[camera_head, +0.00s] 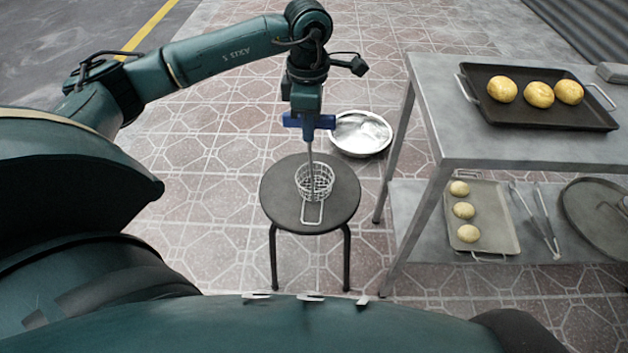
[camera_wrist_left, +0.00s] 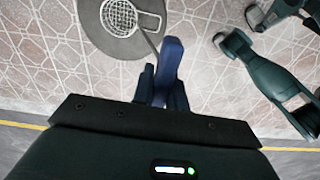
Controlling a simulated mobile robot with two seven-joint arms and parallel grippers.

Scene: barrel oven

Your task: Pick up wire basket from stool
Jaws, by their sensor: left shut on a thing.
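The wire basket (camera_head: 315,180) is over the round dark stool (camera_head: 274,200) in the head view, with a wire loop at its near side. A thin metal rod rises from it to a blue handle (camera_head: 322,122). My left gripper (camera_head: 306,115) is above the stool, pointing down and shut on that blue handle. The left wrist view shows the handle (camera_wrist_left: 168,60) between the fingers (camera_wrist_left: 163,85), with the rod running to the basket (camera_wrist_left: 120,17). I cannot tell whether the basket touches the seat. My right gripper is not in view.
A metal table (camera_head: 440,120) stands at the right with a dark tray (camera_head: 550,115) of yellow buns. Its lower shelf holds a tray (camera_head: 490,215) of smaller buns, tongs (camera_head: 540,220) and a round pan (camera_head: 590,215). A metal bowl (camera_head: 360,132) lies behind the stool. Floor left of the stool is clear.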

